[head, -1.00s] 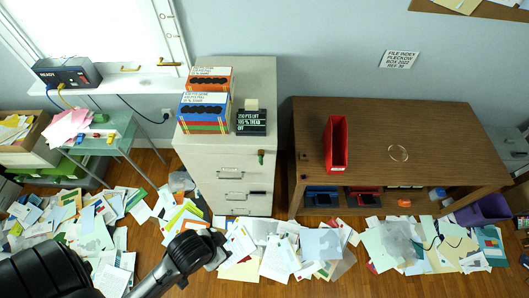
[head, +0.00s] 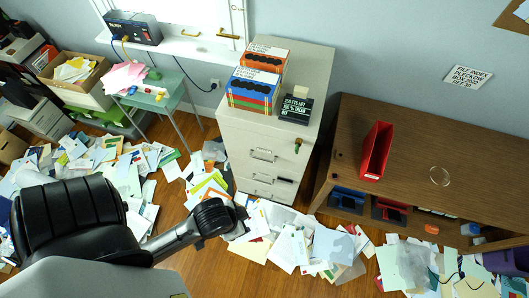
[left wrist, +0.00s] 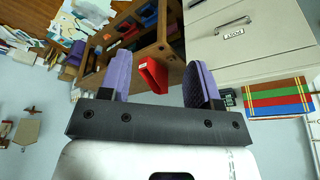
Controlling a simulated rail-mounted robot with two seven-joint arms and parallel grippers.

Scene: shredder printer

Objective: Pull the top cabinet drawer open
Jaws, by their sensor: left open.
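The beige metal filing cabinet (head: 270,130) stands in the middle of the head view, its drawers closed. The top drawer's handle (head: 262,155) is a metal bar with a label; a drawer handle with a label also shows in the left wrist view (left wrist: 232,26). A key with a green tag (head: 297,146) hangs at the cabinet's upper right front. My left gripper (head: 238,224) is low in front of the cabinet, apart from the handle. Its purple fingers are open and empty in the left wrist view (left wrist: 160,75). My right gripper is not in view.
A brown desk (head: 410,150) with a red file holder (head: 376,152) is at right. A small green table (head: 158,95) is at left. Papers (head: 285,245) cover the floor before the cabinet.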

